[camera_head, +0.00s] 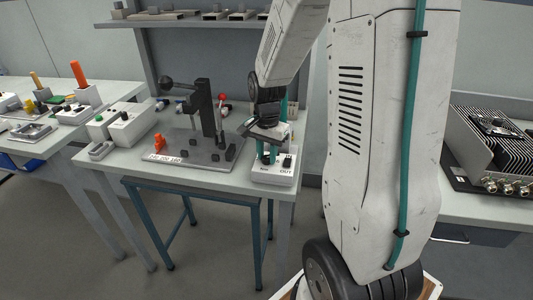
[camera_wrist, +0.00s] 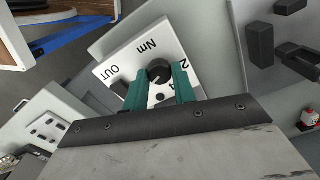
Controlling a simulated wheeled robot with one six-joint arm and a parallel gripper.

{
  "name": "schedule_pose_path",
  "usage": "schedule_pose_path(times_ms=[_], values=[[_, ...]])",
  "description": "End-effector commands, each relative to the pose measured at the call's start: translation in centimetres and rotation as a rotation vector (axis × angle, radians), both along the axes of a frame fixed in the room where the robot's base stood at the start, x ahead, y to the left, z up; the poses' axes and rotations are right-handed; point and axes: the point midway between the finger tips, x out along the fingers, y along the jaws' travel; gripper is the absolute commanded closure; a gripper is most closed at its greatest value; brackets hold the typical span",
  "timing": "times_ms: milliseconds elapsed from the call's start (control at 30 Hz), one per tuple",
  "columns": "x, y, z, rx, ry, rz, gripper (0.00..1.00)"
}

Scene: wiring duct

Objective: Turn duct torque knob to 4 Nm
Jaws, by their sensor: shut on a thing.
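The torque knob (camera_wrist: 158,69) is a round black knob on a white panel (camera_wrist: 178,40) marked Nm, OUT, 2 and 4. My gripper (camera_wrist: 159,82) has its two teal fingers shut on either side of the knob. In the head view the white panel box (camera_head: 272,179) stands at the right end of the workbench, and my gripper (camera_head: 266,154) points down onto it. The knob is hidden by my gripper there. Which mark the knob points to cannot be made out. A dark switch (camera_wrist: 121,88) sits beside the OUT label.
A dark upright fixture (camera_head: 207,108) with a black ball lever stands on a grey plate left of the panel box. White boxes (camera_head: 130,124) lie farther left. A finned unit with connectors (camera_head: 497,150) stands on the right bench.

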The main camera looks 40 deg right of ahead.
Motion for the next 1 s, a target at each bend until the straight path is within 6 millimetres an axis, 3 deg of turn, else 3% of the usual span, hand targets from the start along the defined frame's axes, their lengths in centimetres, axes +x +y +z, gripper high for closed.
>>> schedule_pose_path(times_ms=[367, 1000], values=[[0.05, 0.0, 0.05, -0.001, -0.001, 0.154, 0.96], [0.16, 0.06, 0.09, -0.001, -0.002, 0.748, 0.96]])
